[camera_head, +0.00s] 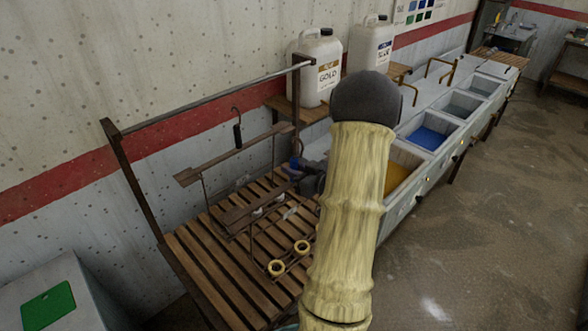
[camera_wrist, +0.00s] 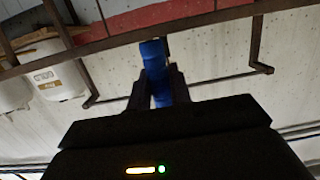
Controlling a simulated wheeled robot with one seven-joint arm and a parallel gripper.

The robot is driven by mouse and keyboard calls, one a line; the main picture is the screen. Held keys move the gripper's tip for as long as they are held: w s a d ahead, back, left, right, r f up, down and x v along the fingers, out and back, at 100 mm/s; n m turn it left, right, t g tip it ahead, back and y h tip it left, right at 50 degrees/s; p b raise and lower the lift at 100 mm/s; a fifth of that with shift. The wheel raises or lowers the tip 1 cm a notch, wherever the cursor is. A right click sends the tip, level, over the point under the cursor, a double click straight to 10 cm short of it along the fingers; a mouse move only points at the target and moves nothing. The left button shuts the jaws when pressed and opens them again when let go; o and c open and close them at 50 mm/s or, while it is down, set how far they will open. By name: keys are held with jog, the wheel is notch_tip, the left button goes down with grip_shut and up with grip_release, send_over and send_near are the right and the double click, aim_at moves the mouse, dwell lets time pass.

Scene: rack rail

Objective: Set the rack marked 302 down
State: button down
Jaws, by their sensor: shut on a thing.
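The rack (camera_head: 205,167) is a brown frame with a long upper bar, thin uprights and a lower bar, above the slatted bench (camera_head: 205,262) in the head view. Its marking is not readable. A dark hook (camera_head: 237,128) rises from its upper bar, below the rail (camera_head: 215,98). My gripper (camera_head: 297,168) is at the right end of the rack, partly hidden by my arm. In the wrist view, my gripper (camera_wrist: 157,88) is shut on a blue grip (camera_wrist: 154,55), with the brown rack bar (camera_wrist: 115,38) crossing beyond. I cannot tell whether the rack touches the bench.
Two yellow rings (camera_head: 289,257) are at the bench's front. White jugs (camera_head: 318,70) stand behind on a shelf. Tanks with yellow (camera_head: 396,178) and blue (camera_head: 425,138) liquid run off to the right. A white box with a green patch (camera_head: 48,304) stands at lower left.

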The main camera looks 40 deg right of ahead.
jog(key=shift+f, duration=0.1)
grip_release()
dwell(0.6)
jog(key=shift+s, duration=0.2)
dwell(0.5)
jog(key=s+d, duration=0.1)
jog(key=s, duration=1)
jog(key=shift+s+b, duration=0.25)
jog(key=shift+b, duration=0.15)
dwell(1.5)
jog(key=shift+d+f, duration=0.1)
dwell(0.6)
